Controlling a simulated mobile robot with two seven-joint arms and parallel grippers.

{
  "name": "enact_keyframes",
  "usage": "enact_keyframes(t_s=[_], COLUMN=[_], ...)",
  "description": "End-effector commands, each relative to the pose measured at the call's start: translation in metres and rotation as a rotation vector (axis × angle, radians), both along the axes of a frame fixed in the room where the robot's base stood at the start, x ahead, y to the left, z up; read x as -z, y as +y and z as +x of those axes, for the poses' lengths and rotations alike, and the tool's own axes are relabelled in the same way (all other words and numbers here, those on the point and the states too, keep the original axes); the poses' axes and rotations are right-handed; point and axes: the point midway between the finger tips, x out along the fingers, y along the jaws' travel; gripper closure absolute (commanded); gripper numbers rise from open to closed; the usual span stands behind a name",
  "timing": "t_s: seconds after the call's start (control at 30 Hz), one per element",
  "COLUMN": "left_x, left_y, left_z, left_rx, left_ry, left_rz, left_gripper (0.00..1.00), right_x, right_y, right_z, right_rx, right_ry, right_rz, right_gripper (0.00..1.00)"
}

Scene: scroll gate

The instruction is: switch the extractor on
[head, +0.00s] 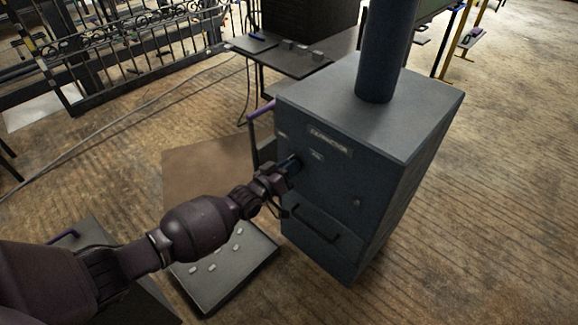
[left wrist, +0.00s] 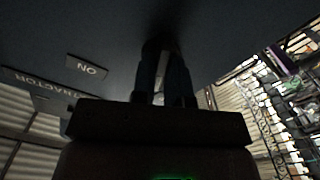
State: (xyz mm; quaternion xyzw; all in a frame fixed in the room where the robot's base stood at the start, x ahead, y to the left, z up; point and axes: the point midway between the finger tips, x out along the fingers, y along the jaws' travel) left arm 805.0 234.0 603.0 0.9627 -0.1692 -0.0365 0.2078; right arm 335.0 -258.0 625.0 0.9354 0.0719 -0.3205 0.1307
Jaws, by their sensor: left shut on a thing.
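The extractor (head: 325,205) is a dark blue-grey cabinet with a thick round pipe (head: 385,50) rising from its top. Its front carries a label plate reading EXTRACTOR (head: 329,141) and a smaller plate below it. In the left wrist view the ON plate (left wrist: 87,67) and the EXTRACTOR plate (left wrist: 45,92) appear upside down. My left gripper (head: 291,166) is at the upper left of the front, shut on a small switch there. In the left wrist view the fingers (left wrist: 164,78) reach the panel; the switch between them is mostly hidden in shadow, so its position cannot be told. My right gripper is not in view.
A drawer-like handle (head: 315,222) and a small round knob (head: 357,202) are on the cabinet front. A shallow tray (head: 225,290) with several small pale pieces lies below my left arm. A dark table (head: 280,55) stands behind.

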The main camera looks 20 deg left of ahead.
Motion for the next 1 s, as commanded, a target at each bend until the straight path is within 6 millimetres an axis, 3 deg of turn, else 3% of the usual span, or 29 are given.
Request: enact_keyframes(t_s=[1.0], left_x=[0.001], left_y=[-0.003], left_z=[-0.002], left_rx=[0.0], left_ry=[-0.316], left_rz=[0.874], left_gripper=[1.0], right_x=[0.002], right_y=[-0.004], right_z=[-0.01], right_rx=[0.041], right_ry=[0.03], right_rz=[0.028], right_gripper=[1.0])
